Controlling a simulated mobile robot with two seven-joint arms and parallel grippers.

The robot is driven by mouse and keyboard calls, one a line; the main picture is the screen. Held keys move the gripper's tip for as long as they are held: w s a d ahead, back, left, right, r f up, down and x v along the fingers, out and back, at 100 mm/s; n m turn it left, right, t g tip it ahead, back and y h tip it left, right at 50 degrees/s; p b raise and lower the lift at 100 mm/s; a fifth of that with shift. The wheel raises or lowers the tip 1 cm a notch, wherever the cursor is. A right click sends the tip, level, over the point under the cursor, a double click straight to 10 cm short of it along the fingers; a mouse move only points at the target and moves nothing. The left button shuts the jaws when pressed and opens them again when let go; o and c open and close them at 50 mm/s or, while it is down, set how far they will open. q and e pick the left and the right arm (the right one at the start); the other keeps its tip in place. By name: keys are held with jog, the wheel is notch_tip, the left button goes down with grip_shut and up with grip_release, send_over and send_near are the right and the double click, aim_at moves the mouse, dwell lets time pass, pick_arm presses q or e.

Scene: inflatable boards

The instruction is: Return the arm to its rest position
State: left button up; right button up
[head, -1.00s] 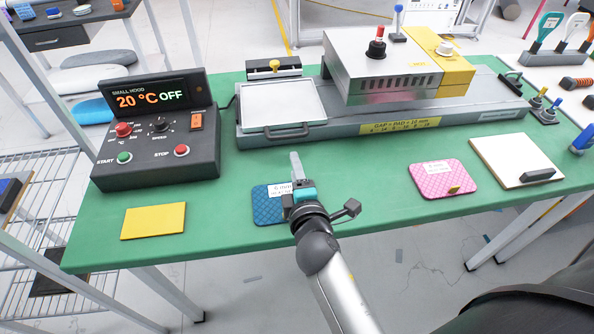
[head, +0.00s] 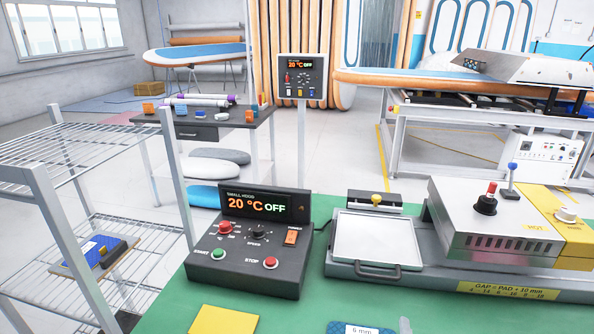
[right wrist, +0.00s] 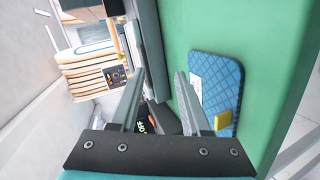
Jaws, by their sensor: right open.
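My right gripper (right wrist: 160,74) is open in the right wrist view, with nothing between its fingers. A blue quilted pad (right wrist: 226,80) with a white label and a yellow tab lies on the green table (right wrist: 262,40), to the right of the fingers and apart from them. In the head view only the top edge of the blue pad (head: 337,327) shows at the bottom. A small grey tip beside it looks like the end of my right gripper (head: 405,325); the rest of that arm is out of frame. My left gripper is not in view.
A black control box (head: 245,277) reading 20 °C OFF stands on the table. Right of it are a silver tray (head: 378,240) and a metal press (head: 490,225) marked HOT. A yellow pad (head: 224,320) lies in front. A wire shelf rack (head: 70,225) stands at left.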

jog(key=s+m+g, duration=0.1)
jog(key=s+d+f+m+g, duration=0.1)
jog(key=s, duration=0.1)
jog(key=s+f+m, duration=0.1)
jog(key=m, duration=0.1)
jog(key=shift+s+d+g, duration=0.15)
jog(key=shift+s+g, duration=0.05)
jog(key=shift+g, duration=0.2)
jog(key=s+a+f+m+g+y, duration=0.1)
jog(key=s+a+m+g+y, duration=0.2)
jog(key=s, duration=0.4)
jog(key=s+a+f+m+g+y, duration=0.2)
jog(key=s+a+m+g, duration=0.15)
jog(key=s, duration=0.35)
jog(key=s+d+f+n+g, duration=0.1)
jog(key=s+f+g, duration=0.15)
jog(key=f, duration=2.05)
jog(key=s+d+f, duration=0.2)
jog(key=s+f, duration=1)
jog(key=s, duration=0.3)
jog(key=shift+d, duration=0.35)
jog(key=shift+s, duration=0.25)
